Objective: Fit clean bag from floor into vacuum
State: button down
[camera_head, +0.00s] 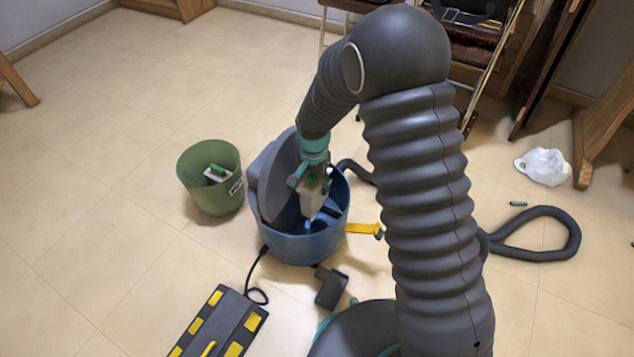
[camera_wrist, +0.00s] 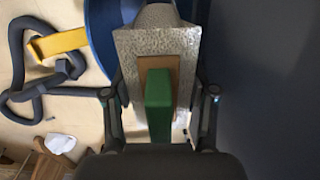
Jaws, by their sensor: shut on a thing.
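My gripper (camera_head: 313,180) is above and partly inside the open blue vacuum drum (camera_head: 285,247). It is shut on a pale grey bag (camera_head: 313,200) with a brown collar and a green tab. In the wrist view the bag (camera_wrist: 132,50) sits between the two fingers, with its green tab (camera_wrist: 158,105) toward the camera. The bag's lower end is down within the drum's opening, and its far end is cut off in the wrist view. The grey vacuum lid (camera_head: 273,178) stands tilted open at the drum's left side. The inside bottom of the drum is mostly hidden.
A green bin (camera_head: 212,187) holding a green-and-white item stands left of the drum. A dark hose (camera_head: 560,235) curls on the floor at right, near a crumpled white bag (camera_head: 543,166). Floor at left is clear.

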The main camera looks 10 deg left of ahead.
jog(key=shift+f+b, duration=3.85)
jog(key=shift+f, duration=3.3)
jog(key=shift+c, duration=1.2)
grip_release()
jog(key=shift+o, duration=1.2)
jog(key=shift+w+r, duration=0.1)
